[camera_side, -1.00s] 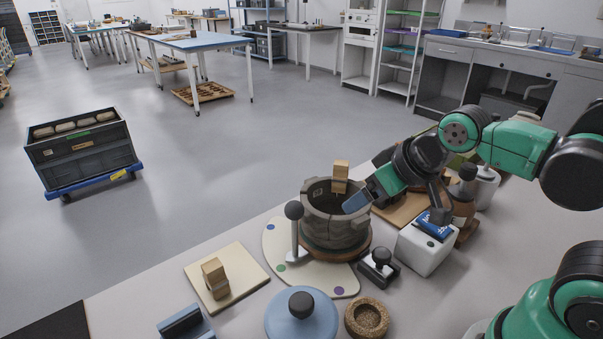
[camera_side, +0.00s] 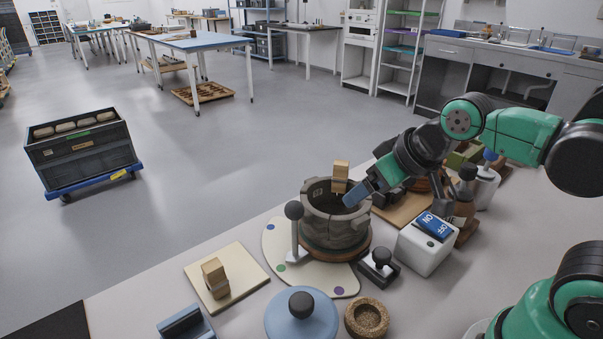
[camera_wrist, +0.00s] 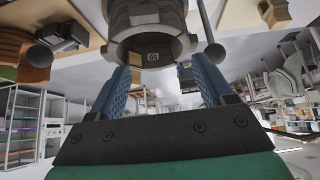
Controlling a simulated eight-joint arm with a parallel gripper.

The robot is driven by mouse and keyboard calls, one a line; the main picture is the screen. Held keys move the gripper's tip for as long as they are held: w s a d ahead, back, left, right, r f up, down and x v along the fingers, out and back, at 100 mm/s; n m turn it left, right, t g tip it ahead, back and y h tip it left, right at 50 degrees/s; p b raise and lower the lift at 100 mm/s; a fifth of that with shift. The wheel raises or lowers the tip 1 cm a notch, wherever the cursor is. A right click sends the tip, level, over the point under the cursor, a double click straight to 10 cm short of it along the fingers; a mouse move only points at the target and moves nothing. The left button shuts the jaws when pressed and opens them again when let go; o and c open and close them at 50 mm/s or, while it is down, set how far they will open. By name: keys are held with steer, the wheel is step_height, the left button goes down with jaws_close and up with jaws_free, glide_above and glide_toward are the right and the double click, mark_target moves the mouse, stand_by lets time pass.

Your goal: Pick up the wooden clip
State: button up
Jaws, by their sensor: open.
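One wooden clip (camera_side: 341,176) stands upright on the far rim of the grey-brown pot (camera_side: 325,228). A second, similar wooden clip (camera_side: 215,279) stands on a cream square board (camera_side: 247,263) at the front left; a wooden block like it shows in the wrist view (camera_wrist: 274,13). My gripper (camera_side: 395,211) is open, with its blue fingers apart and nothing seen between them. In the side view, its left finger is close to the pot's right rim, just right of the rim clip. In the wrist view, the pot (camera_wrist: 146,22) shows beyond the spread fingers (camera_wrist: 163,75).
A black-knobbed post (camera_side: 294,212) stands close at the pot's left. A white switch box (camera_side: 425,247), a black-knobbed stamp (camera_side: 380,263), a blue lidded jar (camera_side: 301,316) and a cork ring (camera_side: 367,317) crowd the front and right.

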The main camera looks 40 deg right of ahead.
step_height(320, 180, up, 4)
steer(key=g, duration=0.3)
glide_above(214, 268)
steer(key=s, duration=0.2)
steer(key=f, duration=1)
steer(key=shift+w+f, duration=0.3)
steer(key=shift+x, duration=3.05)
steer(key=shift+c, duration=0.2)
steer(key=c, duration=0.9)
